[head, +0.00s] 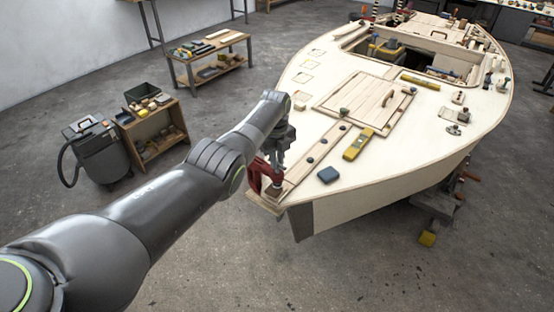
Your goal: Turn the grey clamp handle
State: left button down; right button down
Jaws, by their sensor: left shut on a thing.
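A red clamp (257,173) sits at the near end of the plywood hull (345,205), on the light wooden strip along the deck tip. My left arm reaches in from the left. My left gripper (278,163) points down over the clamp and is shut on its grey handle. The handle is mostly hidden by the gripper, so its angle cannot be told. My right gripper is not in view.
A hatch panel (362,100) lies beyond. A grey shop vacuum (97,150) and a wooden cart (152,128) stand left, clear of the hull.

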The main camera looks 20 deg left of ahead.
pick_arm(q)
jog(key=shift+w+r, duration=0.1)
jog(key=shift+r, duration=0.1)
dwell(0.4)
jog(key=c, duration=1.3)
grip_release()
jog(key=shift+c, duration=0.2)
jog(key=shift+f, duration=0.1)
jog(key=shift+r, duration=0.3)
notch_tip(320, 180, up, 17)
jog(key=b, duration=0.2)
jog(key=shift+a, duration=0.25)
